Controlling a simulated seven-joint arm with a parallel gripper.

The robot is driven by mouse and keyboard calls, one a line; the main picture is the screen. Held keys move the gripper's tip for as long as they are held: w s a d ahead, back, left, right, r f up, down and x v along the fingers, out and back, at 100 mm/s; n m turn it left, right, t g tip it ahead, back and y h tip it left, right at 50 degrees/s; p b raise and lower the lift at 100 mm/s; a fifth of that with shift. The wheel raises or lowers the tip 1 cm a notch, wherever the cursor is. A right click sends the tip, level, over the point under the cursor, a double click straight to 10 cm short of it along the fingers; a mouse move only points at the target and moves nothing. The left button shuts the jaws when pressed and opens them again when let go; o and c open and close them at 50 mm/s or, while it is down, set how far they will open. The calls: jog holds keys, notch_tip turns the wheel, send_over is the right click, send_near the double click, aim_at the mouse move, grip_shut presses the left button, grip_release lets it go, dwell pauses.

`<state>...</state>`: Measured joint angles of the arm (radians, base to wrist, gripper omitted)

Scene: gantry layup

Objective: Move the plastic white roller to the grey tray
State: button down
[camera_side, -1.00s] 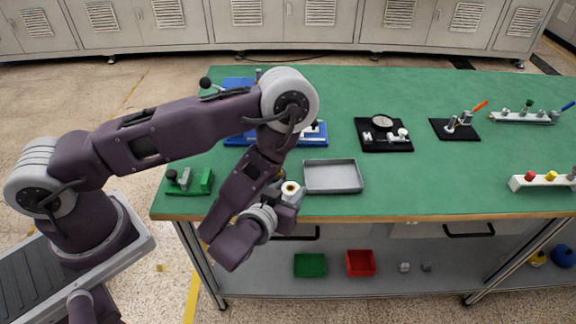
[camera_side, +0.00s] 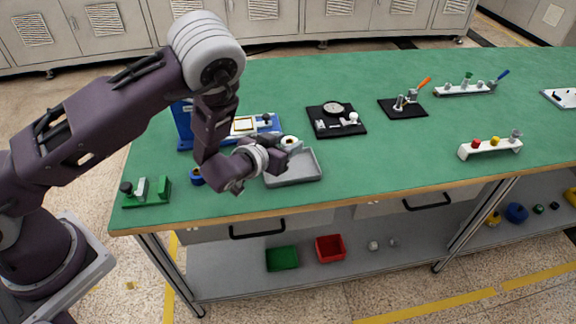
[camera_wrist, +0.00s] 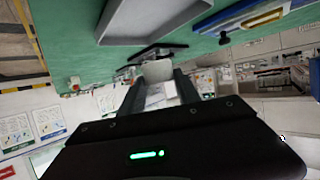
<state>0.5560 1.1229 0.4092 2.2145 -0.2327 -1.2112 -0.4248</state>
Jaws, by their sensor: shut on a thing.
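The white roller (camera_side: 289,142) is in my gripper (camera_side: 281,148) in the side view, its round end with a dark centre facing up. It shows above the back-left part of the grey tray (camera_side: 303,179); how high it is above the tray is hard to tell. The tray is shallow and looks empty where I can see it. In the wrist view the pale roller (camera_wrist: 157,70) sits between the two fingers of my gripper (camera_wrist: 158,84), which are shut on it. The tray (camera_wrist: 150,25) appears at the top there.
A blue fixture (camera_side: 184,122) stands behind my wrist. A green fixture (camera_side: 148,192) is at the table's left corner, and a blue ring (camera_side: 196,177) lies between. A black plate with a gauge (camera_side: 325,128) is behind the tray.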

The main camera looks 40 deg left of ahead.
notch_tip(320, 180, down, 7)
jog(key=shift+r, duration=0.2)
jog(key=c, duration=0.9)
grip_release()
jog(key=shift+f, duration=0.1)
jog(key=shift+o, duration=0.2)
